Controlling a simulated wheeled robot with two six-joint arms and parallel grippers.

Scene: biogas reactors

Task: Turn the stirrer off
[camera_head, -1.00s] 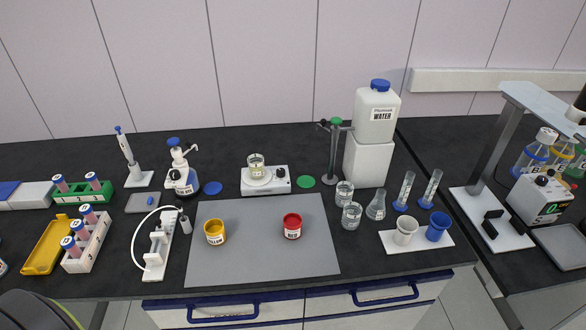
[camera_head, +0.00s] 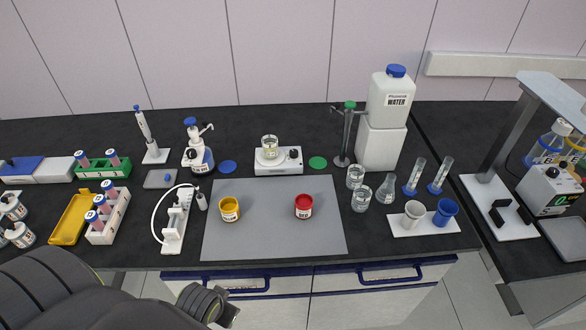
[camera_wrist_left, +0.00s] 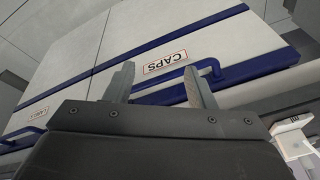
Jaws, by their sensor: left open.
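A small white stirrer plate (camera_head: 278,167) stands at the back middle of the dark bench, with a dark knob (camera_head: 294,155) on its front right. A beaker of pale liquid (camera_head: 269,146) stands on its round top. Whether it is running cannot be seen. My left gripper (camera_head: 226,312) is low at the front, below the bench edge, far from the stirrer plate. In the left wrist view, its two fingers (camera_wrist_left: 160,85) are apart with nothing between them, facing the drawer fronts. My right gripper is not in view.
A grey mat (camera_head: 270,238) with a yellow jar (camera_head: 229,210) and a red jar (camera_head: 303,207) lies in front of the stirrer plate. A green-topped stand (camera_head: 346,135) and a water container (camera_head: 388,110) are to its right. Another white device (camera_head: 548,190) with knobs stands far right.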

